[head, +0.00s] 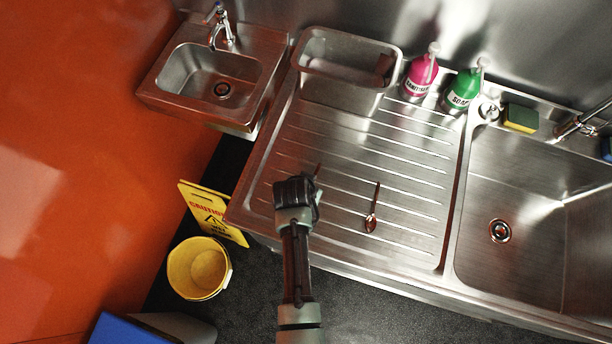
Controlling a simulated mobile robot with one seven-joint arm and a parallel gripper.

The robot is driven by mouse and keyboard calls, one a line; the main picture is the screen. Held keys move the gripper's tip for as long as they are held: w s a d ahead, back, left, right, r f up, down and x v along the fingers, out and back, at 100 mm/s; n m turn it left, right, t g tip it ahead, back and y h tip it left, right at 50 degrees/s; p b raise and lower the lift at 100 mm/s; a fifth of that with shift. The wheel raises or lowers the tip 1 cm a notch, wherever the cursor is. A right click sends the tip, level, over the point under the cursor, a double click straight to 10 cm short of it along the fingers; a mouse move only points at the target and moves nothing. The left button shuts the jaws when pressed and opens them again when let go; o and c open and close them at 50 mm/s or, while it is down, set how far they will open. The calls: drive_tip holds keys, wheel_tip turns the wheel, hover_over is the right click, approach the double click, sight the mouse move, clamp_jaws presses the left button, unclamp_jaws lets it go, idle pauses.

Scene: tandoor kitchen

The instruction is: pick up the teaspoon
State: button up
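The teaspoon (372,212) lies on the ridged steel drainboard (410,165), right of the picture's middle. Its bowl points toward the front edge and its handle toward the back. It has a reddish, shiny look. My gripper (308,183) is over the left front part of the drainboard, to the left of the teaspoon and apart from it. I see it from above and behind, so its fingers are mostly hidden and its opening does not show. A small thin dark thing (318,170) shows just beyond the gripper; I cannot tell what it is.
A steel pan (345,72), a pink bottle (420,75) and a green soap bottle (463,90) stand at the back. A sponge (520,118) lies by the large sink (530,190). A yellow bucket (198,268) and caution sign (208,210) stand left. Drainboard around the teaspoon is clear.

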clamp_jaws()
drive_tip(key=shift+r, duration=0.1)
idle(0.4)
wheel_tip(320, 180, up, 10)
drive_tip(key=b, duration=0.1)
idle(0.5)
